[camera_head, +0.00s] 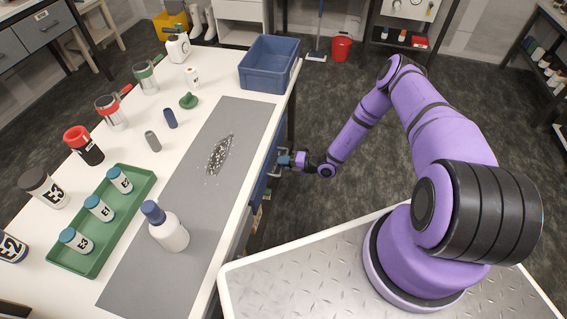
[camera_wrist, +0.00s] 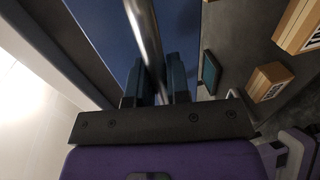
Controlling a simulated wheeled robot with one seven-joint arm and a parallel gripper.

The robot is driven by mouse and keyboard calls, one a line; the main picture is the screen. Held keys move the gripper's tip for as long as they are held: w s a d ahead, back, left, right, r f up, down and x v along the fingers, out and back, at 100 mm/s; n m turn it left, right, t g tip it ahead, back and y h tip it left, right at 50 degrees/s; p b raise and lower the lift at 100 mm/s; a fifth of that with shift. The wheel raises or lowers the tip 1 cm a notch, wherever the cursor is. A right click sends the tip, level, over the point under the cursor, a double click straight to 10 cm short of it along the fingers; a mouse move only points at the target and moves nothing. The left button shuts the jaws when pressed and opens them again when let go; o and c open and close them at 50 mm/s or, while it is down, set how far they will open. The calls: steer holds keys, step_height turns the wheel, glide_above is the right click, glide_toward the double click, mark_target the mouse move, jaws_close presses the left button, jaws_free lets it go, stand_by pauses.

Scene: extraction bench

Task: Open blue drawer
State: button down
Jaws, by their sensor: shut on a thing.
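The blue drawer (camera_head: 258,190) is in the side of the white bench, below the top, and is seen at a steep angle in the head view. Its dark blue front (camera_wrist: 105,30) fills the upper middle of the wrist view. A bar handle (camera_wrist: 147,42) of shiny metal runs between my fingers. My gripper (camera_head: 285,161) is at the bench side, and in the wrist view its two dark fingers (camera_wrist: 162,85) are shut on the handle. How far the drawer stands out from the bench cannot be told.
The bench top (camera_head: 215,75) holds a green tray (camera_head: 150,175) with small bottles, a white bottle (camera_head: 170,235), a grey mat (camera_head: 245,115) and a blue bin (camera_head: 269,64). The floor (camera_head: 325,95) right of the bench is clear.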

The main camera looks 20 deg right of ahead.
steer(key=shift+d, duration=0.1)
steer(key=f+v, duration=0.2)
steer(key=v, duration=1.1)
steer(key=f+v, duration=0.3)
steer(key=v, duration=1)
steer(key=shift+s+d, duration=0.35)
steer(key=shift+d, duration=0.1)
steer(key=shift+f, duration=0.1)
steer(key=c, duration=1.1)
jaws_free()
steer(key=v, duration=1.1)
steer(key=shift+w, duration=0.1)
